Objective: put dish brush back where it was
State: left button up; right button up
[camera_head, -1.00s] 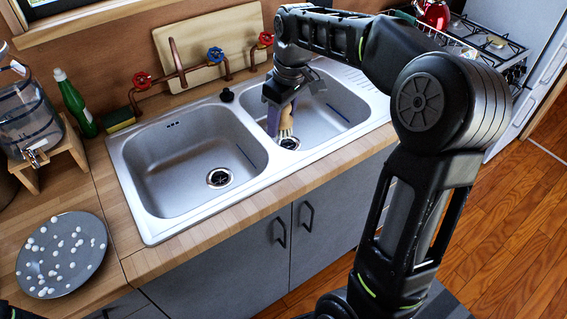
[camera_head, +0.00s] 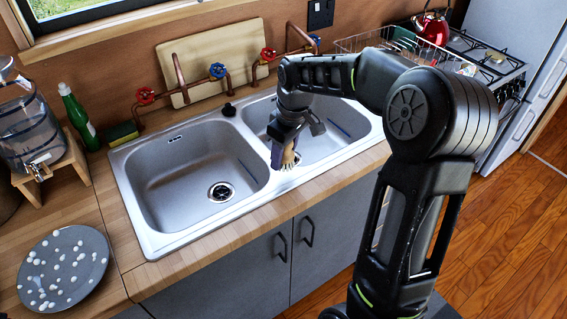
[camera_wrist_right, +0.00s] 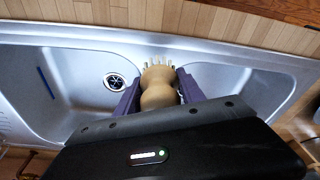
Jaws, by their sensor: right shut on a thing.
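The dish brush (camera_wrist_right: 158,85) has a rounded tan wooden body with pale bristles at its far end. My right gripper (camera_head: 284,157) is shut on it, with a purple finger on each side in the right wrist view (camera_wrist_right: 157,88). In the head view the brush (camera_head: 291,157) shows only in part beside the fingers. The gripper points down over the front of the double sink (camera_head: 172,234), near the divider between the two basins. I cannot tell whether the bristles touch the sink. My left gripper is not in view.
A grey plate (camera_head: 95,281) with white blobs lies on the left counter. A green bottle (camera_head: 77,115), a sponge (camera_head: 123,133) and a water dispenser (camera_head: 28,128) stand behind it. A wire dish rack (camera_head: 372,45) is right of the sink. The left basin is empty.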

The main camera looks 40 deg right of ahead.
aim_at(283, 165)
jog(key=shift+f+p, duration=0.3)
jog(key=shift+f, duration=1.55)
jog(key=shift+f, duration=0.1)
jog(key=o, duration=1.4)
jog(key=r, duration=0.4)
jog(key=s+r, duration=0.1)
jog(key=r, duration=0.3)
jog(key=r+b, duration=0.1)
jog(key=r, duration=0.3)
jog(key=shift+s+d, duration=0.3)
